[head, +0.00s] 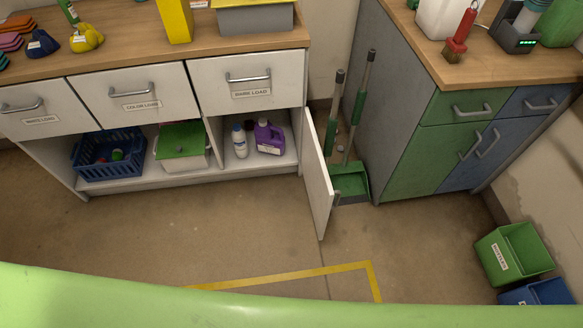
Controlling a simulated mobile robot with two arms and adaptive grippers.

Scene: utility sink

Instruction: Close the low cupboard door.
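The low cupboard door (317,176) is a white panel at the right end of the white cabinet. It stands open, swung out toward me, and shows nearly edge-on. The cupboard compartment (279,168) behind it is open to view. It holds a white bottle with a blue cap (239,141) and a purple jug (269,137). Both stand inside on the compartment floor. Neither of my grippers shows in the head view.
A green dustpan (350,180) and two long-handled tools stand just right of the door. A green and blue cabinet (419,165) is further right. Green (513,253) and blue bins sit at the lower right. The floor (220,235) before the cabinet is clear, with yellow tape.

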